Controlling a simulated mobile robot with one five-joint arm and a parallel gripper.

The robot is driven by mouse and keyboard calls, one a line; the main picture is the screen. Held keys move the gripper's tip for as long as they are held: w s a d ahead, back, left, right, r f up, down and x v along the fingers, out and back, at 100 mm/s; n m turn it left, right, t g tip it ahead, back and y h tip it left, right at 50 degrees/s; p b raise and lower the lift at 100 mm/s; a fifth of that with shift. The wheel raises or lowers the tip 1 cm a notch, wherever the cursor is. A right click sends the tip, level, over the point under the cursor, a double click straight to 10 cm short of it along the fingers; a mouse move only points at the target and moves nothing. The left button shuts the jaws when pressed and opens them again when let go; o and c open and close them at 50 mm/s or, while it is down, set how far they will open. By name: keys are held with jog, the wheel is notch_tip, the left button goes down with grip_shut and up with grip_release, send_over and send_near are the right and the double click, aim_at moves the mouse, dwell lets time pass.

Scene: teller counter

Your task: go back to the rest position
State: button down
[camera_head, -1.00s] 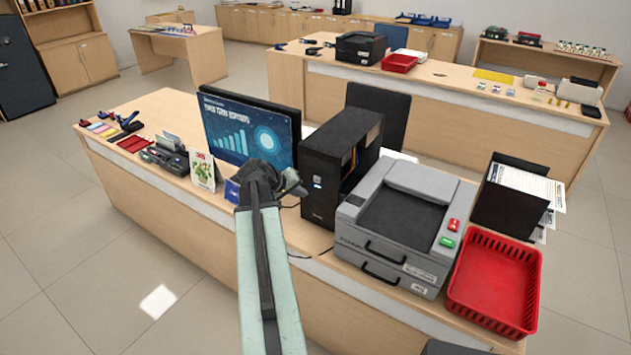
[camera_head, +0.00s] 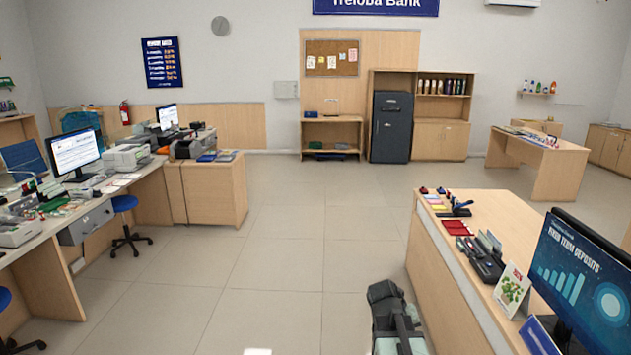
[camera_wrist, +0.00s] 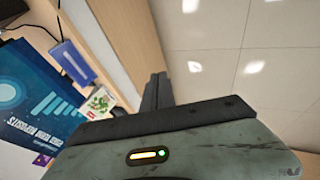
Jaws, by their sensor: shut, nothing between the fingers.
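My gripper (camera_wrist: 157,80) shows in the wrist view with its two dark fingers together and nothing between them. They point toward the top of the picture, over the edge between the wooden counter front and the tiled floor. In the head view, my folded arm (camera_head: 396,322) is low at the bottom centre, over the floor and left of the near counter (camera_head: 450,285). The fingertips cannot be made out there.
The near counter bears a monitor (camera_head: 580,285), a plant-picture card (camera_head: 512,290) and small stationery. Open tiled floor (camera_head: 290,250) lies ahead. A left desk (camera_head: 45,270) has blue stools (camera_head: 125,203). A dark safe (camera_head: 391,128) stands at the back wall.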

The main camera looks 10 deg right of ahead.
jog(key=s+a+f+n+g+y, duration=0.1)
jog(key=s+a+y, duration=0.1)
jog(key=a, duration=1)
jog(key=s+a+f+n+g+y, duration=0.1)
jog(key=s+a+f+y, duration=0.1)
jog(key=a, duration=1)
jog(key=shift+s+a+n+y, duration=0.4)
jog(key=shift+s+y, duration=0.35)
jog(key=shift+y, duration=0.05)
jog(key=shift+d+f, duration=0.1)
